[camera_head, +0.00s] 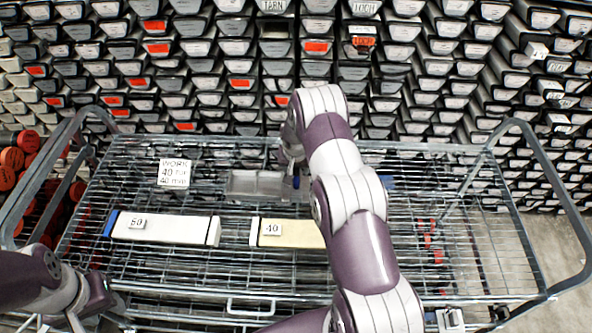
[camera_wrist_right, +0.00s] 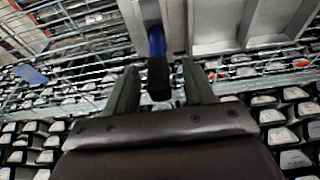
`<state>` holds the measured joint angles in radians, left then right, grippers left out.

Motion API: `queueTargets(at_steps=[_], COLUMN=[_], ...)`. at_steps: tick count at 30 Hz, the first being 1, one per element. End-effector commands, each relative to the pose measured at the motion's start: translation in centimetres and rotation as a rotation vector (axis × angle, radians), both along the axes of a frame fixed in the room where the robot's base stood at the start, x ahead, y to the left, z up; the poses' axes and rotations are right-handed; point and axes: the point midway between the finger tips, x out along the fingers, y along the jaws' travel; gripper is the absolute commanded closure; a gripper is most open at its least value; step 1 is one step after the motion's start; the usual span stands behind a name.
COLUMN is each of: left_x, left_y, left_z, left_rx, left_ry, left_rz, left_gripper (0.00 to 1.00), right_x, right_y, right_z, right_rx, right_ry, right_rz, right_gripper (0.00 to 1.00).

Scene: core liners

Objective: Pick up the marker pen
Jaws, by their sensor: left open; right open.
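The marker pen (camera_wrist_right: 157,45) has a blue section and a black end, and shows in the right wrist view beside a grey tray. A small blue part of it (camera_head: 296,182) shows in the head view at the tray's right end. My right gripper (camera_wrist_right: 158,72) is open, with a finger on either side of the pen's black end; I cannot tell whether they touch it. In the head view the right arm hides most of this gripper. My left gripper (camera_head: 82,314) is at the lower left, away from the pen.
The grey tray (camera_head: 256,184) stands on a wire-mesh cart (camera_head: 250,272) with raised tube handles. A box marked 50 (camera_head: 175,230) and one marked 40 (camera_head: 290,234) lie nearer; my arm covers part of the latter. A sign (camera_head: 174,173) stands left. Stacked core boxes (camera_head: 205,85) fill the back.

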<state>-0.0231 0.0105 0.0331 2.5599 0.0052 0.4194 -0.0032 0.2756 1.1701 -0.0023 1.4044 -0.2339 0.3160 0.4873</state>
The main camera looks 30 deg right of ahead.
Motion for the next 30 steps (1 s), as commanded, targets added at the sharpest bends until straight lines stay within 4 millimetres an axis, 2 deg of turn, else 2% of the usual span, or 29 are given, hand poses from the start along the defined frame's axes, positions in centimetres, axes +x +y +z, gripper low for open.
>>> queueTargets(at_steps=[3, 10, 11, 15, 25, 30], left_x=[0.0, 0.0, 0.0, 0.0, 0.0, 0.0], left_y=[0.0, 0.0, 0.0, 0.0, 0.0, 0.0], left_z=[0.7, 0.5, 0.5, 0.5, 0.4, -0.7], left_rx=[0.0, 0.0, 0.0, 0.0, 0.0, 0.0], left_ry=[0.0, 0.001, 0.001, 0.001, 0.001, 0.001], left_rz=[0.0, 0.0, 0.0, 0.0, 0.0, 0.0], left_gripper=[0.57, 0.57, 0.57, 0.57, 0.57, 0.57], right_x=[0.3, 0.4, 0.4, 0.3, 0.4, 0.4], right_y=[-0.3, -0.3, -0.3, -0.3, -0.3, -0.3], right_z=[-1.3, -1.7, -1.7, -1.7, -1.5, 0.0], right_rx=[-0.001, 0.0, -0.001, -0.001, 0.0, -0.002], right_ry=[0.0, -0.001, -0.001, -0.001, -0.001, -0.003], right_rz=[-0.001, -0.001, 0.0, 0.0, -0.001, 0.0], right_gripper=[0.47, 0.47, 0.53, 0.99, 1.0, 1.0])
